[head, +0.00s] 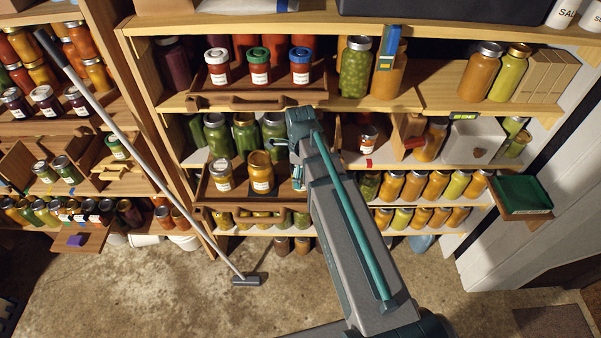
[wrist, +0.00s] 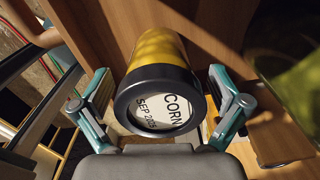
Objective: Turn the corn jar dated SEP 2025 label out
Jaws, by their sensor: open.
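The corn jar (wrist: 152,52) has yellow contents and a dark lid rim. Its lid faces the wrist camera and carries a white disc reading CORN and SEP 2025, with the text tilted. My gripper (wrist: 160,76) is open, with one teal finger on each side of the jar; I see no clear contact. The side of the jar away from the camera is hidden. In the head view my arm covers part of the middle shelf.
A wooden tray (head: 215,200) holds the two labelled jars, with green jars (head: 244,135) behind them. A dark green jar (wrist: 290,85) is close at right in the wrist view. The floor in front is mostly clear.

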